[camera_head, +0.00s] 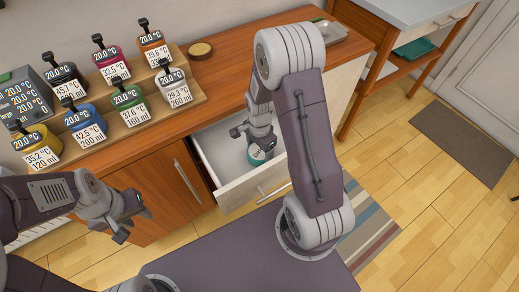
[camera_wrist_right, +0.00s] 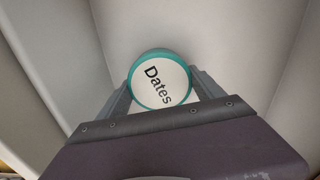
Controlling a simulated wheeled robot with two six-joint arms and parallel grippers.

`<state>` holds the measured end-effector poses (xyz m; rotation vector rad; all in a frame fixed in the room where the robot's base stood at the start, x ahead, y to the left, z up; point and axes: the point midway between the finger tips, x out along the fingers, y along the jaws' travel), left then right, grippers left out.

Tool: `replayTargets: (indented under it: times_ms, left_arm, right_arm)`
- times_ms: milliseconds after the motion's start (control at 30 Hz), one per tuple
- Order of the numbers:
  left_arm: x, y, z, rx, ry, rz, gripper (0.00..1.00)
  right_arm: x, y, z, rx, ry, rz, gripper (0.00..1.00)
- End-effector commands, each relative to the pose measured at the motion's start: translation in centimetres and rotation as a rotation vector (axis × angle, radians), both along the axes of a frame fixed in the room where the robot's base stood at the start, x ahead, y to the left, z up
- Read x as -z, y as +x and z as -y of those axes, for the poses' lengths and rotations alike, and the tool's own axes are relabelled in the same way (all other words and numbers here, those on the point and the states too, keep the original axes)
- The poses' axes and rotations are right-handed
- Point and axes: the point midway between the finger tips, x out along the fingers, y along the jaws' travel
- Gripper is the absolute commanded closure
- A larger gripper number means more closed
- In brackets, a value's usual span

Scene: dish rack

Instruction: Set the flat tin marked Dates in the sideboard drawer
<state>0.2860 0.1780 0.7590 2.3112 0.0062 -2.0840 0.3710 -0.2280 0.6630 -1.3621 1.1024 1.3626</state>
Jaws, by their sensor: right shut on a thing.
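The flat tin marked Dates (camera_wrist_right: 160,82) is round, with a white labelled top and a teal rim. My right gripper (camera_wrist_right: 162,92) is shut on it, with a finger on either side. In the head view the tin (camera_head: 257,155) is inside the open sideboard drawer (camera_head: 245,190), below the right wrist. The drawer's pale inner walls surround it in the right wrist view. I cannot tell whether the tin touches the drawer floor. My left gripper (camera_head: 127,217) is open and empty, in front of the sideboard door.
Several labelled jars with dark handles stand on a wooden board (camera_head: 125,128) on the sideboard top. A round wooden lid (camera_head: 200,49) and a metal tray (camera_head: 331,32) lie further back. A trolley with a teal item stands right.

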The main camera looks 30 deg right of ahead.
Motion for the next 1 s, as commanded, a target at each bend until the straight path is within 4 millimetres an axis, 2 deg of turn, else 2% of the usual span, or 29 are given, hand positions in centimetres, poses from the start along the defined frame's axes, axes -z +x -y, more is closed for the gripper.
replayTargets:
  times_ms: [700, 733, 800, 1000]
  left_arm:
    - [0.26, 0.00, 0.00, 0.000, 0.000, 0.000, 0.64]
    - [0.26, 0.00, 0.00, 0.000, 0.000, 0.000, 0.64]
    - [0.24, -0.01, -0.01, 0.000, 0.000, 0.000, 0.64]
    - [0.24, -0.01, 0.00, 0.000, 0.000, 0.000, 0.64]
  right_arm:
    - [0.74, 0.00, 0.00, 0.000, 0.000, 0.000, 0.78]
    - [0.75, 0.00, 0.00, 0.000, 0.000, 0.000, 0.20]
    - [0.73, 0.00, 0.00, 0.000, 0.000, 0.000, 0.01]
    - [0.72, 0.00, 0.00, 0.000, 0.000, 0.000, 0.00]
